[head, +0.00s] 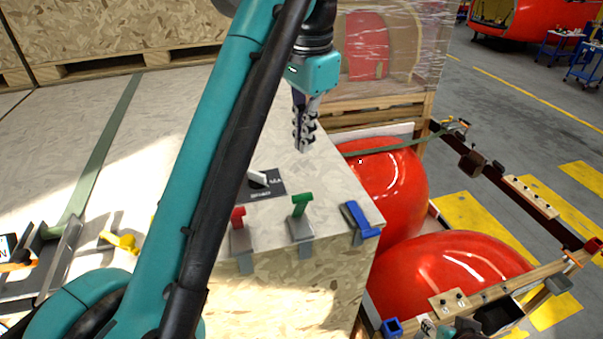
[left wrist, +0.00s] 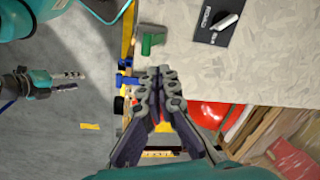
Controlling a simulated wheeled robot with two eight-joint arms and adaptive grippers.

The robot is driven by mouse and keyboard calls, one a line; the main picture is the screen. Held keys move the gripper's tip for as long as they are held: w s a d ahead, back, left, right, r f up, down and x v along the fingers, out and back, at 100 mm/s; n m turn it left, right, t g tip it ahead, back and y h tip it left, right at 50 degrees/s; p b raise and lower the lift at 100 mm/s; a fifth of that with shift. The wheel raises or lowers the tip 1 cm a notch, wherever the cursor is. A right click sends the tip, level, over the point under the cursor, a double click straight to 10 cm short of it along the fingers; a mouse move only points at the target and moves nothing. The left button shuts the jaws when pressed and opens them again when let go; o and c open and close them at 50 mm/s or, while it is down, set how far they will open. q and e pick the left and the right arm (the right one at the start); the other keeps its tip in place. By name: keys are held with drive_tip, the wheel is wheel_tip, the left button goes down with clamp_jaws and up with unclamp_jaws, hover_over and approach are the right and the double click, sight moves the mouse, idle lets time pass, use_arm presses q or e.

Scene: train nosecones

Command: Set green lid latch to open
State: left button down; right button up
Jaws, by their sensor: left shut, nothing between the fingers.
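The green lid latch (head: 301,206) sits at the front edge of the wooden crate top (head: 330,188), between a red latch (head: 238,218) and a blue latch (head: 360,221). Its green handle stands up from a grey metal plate that bends over the edge. In the left wrist view the green latch (left wrist: 152,42) shows at the crate edge, above the fingers. My left gripper (head: 304,148) is above the crate top, behind the green latch and apart from it. It also shows in the left wrist view (left wrist: 158,72), with its fingers shut and empty.
A black panel with a grey switch knob (head: 258,180) lies on the crate top behind the latches. Red nosecones (head: 450,270) stand to the right of the crate. A yellow latch (head: 122,241) is at the left. My left arm covers part of the crate.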

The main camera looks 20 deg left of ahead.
sight(299, 206)
use_arm(q)
drive_tip(key=w+a+f+n+t+y+b, duration=0.1)
drive_tip(key=w+a+f+n+b, duration=0.2)
drive_tip(key=f+n+b, duration=0.6)
drive_tip(key=shift+s+d+f+n+p, duration=0.35)
drive_tip(key=shift+s+n+p, duration=0.15)
drive_tip(key=shift+n+p, duration=0.2)
drive_tip(key=shift+s+d+f+n+p, duration=0.2)
drive_tip(key=shift+s+d+n+p, duration=0.2)
drive_tip(key=shift+s+n+p, duration=0.25)
drive_tip(key=shift+s+d+f+n+p, duration=0.35)
drive_tip(key=shift+n+p, duration=0.2)
drive_tip(key=shift+n, duration=0.3)
drive_tip(key=shift+w+a, duration=0.1)
drive_tip(key=shift+w, duration=0.1)
